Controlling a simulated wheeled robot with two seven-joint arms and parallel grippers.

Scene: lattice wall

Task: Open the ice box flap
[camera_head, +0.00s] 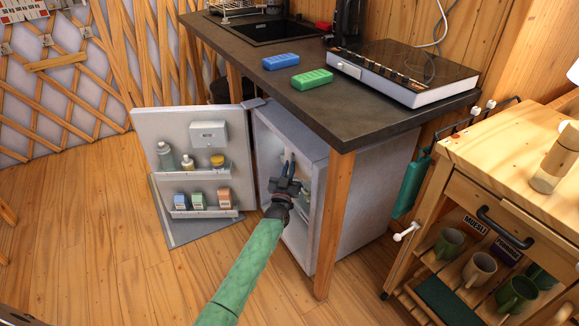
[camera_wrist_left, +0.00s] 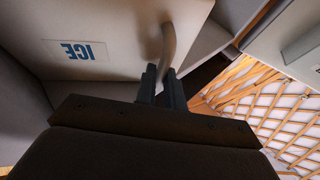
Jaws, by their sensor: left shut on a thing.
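The fridge (camera_head: 265,135) stands under the dark counter with its door (camera_head: 150,125) swung open to the left. My left gripper (camera_head: 285,172) reaches into the fridge's upper part. In the left wrist view, the pale ice box flap (camera_wrist_left: 115,25) carries a blue "ICE" label, upside down. A curved grey handle (camera_wrist_left: 168,45) stands out from the flap. My left gripper (camera_wrist_left: 162,80) is shut on the handle's near end. In the head view the arm and gripper hide most of the flap, and I cannot tell how far it stands open. My right gripper is not in view.
The door shelves hold bottles and cartons (camera_head: 197,200). A wooden post (camera_head: 333,225) stands close at the fridge's right front. The counter (camera_head: 300,98) overhangs the fridge. A wooden cart (camera_head: 500,160) with mugs is at the right. The floor (camera_head: 110,250) at left is clear.

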